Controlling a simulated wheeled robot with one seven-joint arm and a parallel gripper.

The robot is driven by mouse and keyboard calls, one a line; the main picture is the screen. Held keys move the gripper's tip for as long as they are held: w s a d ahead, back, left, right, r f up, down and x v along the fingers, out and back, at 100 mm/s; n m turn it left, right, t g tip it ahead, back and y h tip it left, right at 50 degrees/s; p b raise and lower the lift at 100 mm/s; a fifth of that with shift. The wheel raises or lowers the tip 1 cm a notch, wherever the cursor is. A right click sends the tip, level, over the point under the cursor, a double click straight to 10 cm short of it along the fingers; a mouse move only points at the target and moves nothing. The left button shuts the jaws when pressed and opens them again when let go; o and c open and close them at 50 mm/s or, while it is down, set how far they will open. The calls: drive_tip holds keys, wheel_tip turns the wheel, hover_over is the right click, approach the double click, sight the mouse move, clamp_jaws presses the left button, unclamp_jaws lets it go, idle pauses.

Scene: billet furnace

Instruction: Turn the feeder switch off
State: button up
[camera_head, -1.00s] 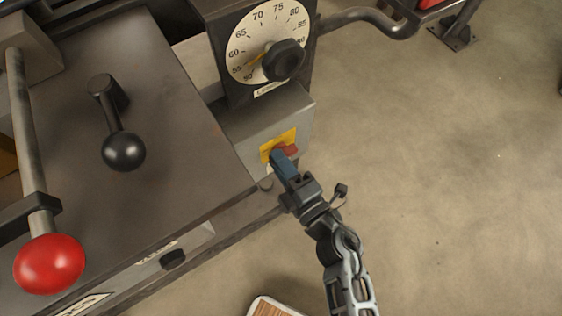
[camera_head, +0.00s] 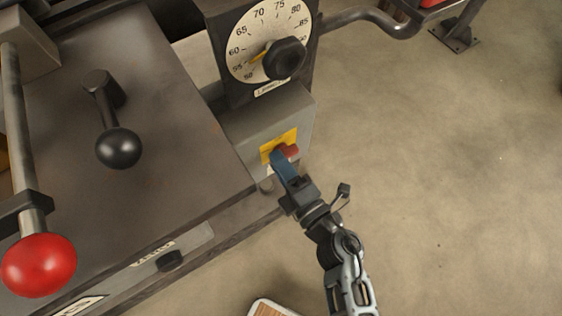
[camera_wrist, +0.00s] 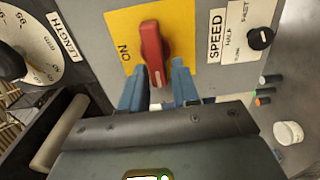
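The feeder switch is a red rotary handle (camera_wrist: 153,52) on a yellow plate (camera_wrist: 186,22) marked "ON" at its left in the wrist view. In the head view the red handle (camera_head: 290,151) and yellow plate (camera_head: 268,150) are on the front of a grey box. My gripper (camera_wrist: 159,78) has its two blue fingers apart, one on each side of the handle's lower end. Contact with the handle cannot be made out. In the head view my gripper (camera_head: 278,155) reaches the plate from below and partly hides it.
A "LENGTH" dial (camera_head: 270,42) with a black knob (camera_head: 284,58) is above the switch. A "SPEED" knob (camera_wrist: 260,38) is on the same panel. A black-ball lever (camera_head: 118,148) and a red-ball lever (camera_head: 39,265) are at the left. The floor at right is open.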

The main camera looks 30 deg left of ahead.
drive_tip(key=shift+o, duration=1.1)
drive_tip(key=v, duration=0.7)
drive_tip(key=shift+s+d, duration=0.2)
drive_tip(key=shift+d, duration=0.1)
drive_tip(key=s+d+r+m+t+h+p, duration=0.1)
drive_tip(key=s+d+r+m+t+h, duration=0.35)
drive_tip(key=d+m, duration=0.45)
drive_tip(key=s+d+r+m+t+h, duration=0.35)
drive_tip(key=s+d+m, duration=0.3)
drive_tip(key=d, duration=0.35)
drive_tip(key=s+d+r+m+g+h, duration=0.2)
drive_tip(key=s+d+r+m+h, duration=0.5)
drive_tip(key=r+m, duration=0.4)
drive_tip(key=s+d+m+p, duration=0.1)
drive_tip(key=s+m, duration=0.1)
drive_tip(key=m, duration=0.1)
drive_tip(key=shift+s+d+r+m+h, duration=0.15)
drive_tip(key=shift+s+r+m+h, duration=0.15)
drive_tip(key=shift+r+m, duration=0.1)
